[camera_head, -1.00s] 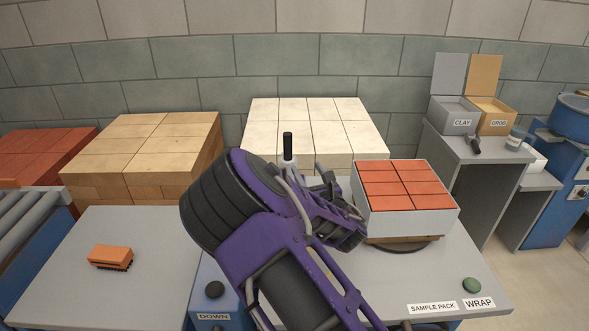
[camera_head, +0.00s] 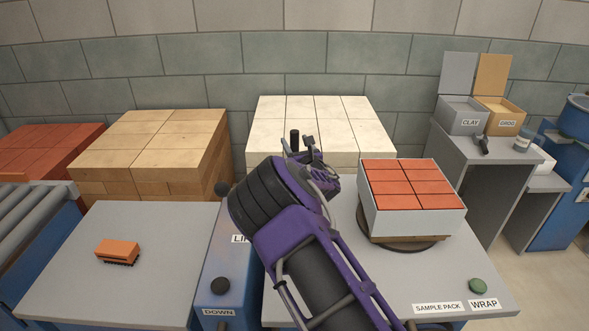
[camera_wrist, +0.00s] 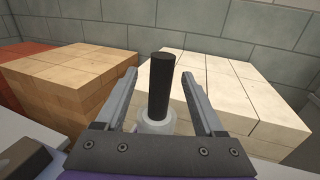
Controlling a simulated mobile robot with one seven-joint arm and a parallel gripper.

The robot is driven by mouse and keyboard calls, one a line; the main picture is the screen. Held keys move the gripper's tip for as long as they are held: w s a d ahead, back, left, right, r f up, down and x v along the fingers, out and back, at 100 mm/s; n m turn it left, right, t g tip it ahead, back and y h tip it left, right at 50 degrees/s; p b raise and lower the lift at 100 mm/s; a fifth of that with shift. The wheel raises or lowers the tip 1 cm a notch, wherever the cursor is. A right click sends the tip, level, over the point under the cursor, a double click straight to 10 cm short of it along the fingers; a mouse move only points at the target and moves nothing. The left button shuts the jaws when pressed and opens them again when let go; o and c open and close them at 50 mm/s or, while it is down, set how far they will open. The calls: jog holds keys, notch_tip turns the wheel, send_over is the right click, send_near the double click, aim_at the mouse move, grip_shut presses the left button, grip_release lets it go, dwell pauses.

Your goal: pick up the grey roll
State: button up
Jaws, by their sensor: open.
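The grey roll (camera_wrist: 157,122) is a pale grey cylinder on an upright black core (camera_wrist: 161,85), seen in the wrist view. The core's top (camera_head: 295,140) shows in the head view, while the roll's body is hidden behind my gripper. My gripper (camera_wrist: 160,76) is open, with one finger on each side of the core. The roll sits between the fingers near their base, and its lower part is hidden by my gripper's body. I cannot tell whether a finger touches it. My gripper (camera_head: 310,162) is mostly seen from behind in the head view.
Pale bricks (camera_head: 322,120) are stacked behind the roll, and tan bricks (camera_head: 150,150) to the left. A pack of red bricks (camera_head: 412,190) stands right of my arm. An orange brush-like block (camera_head: 117,251) lies on the left table. A black-knobbed blue panel (camera_head: 222,285) is near my arm.

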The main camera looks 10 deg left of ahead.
jog(key=shift+x, duration=0.9)
grip_shut()
dwell(0.8)
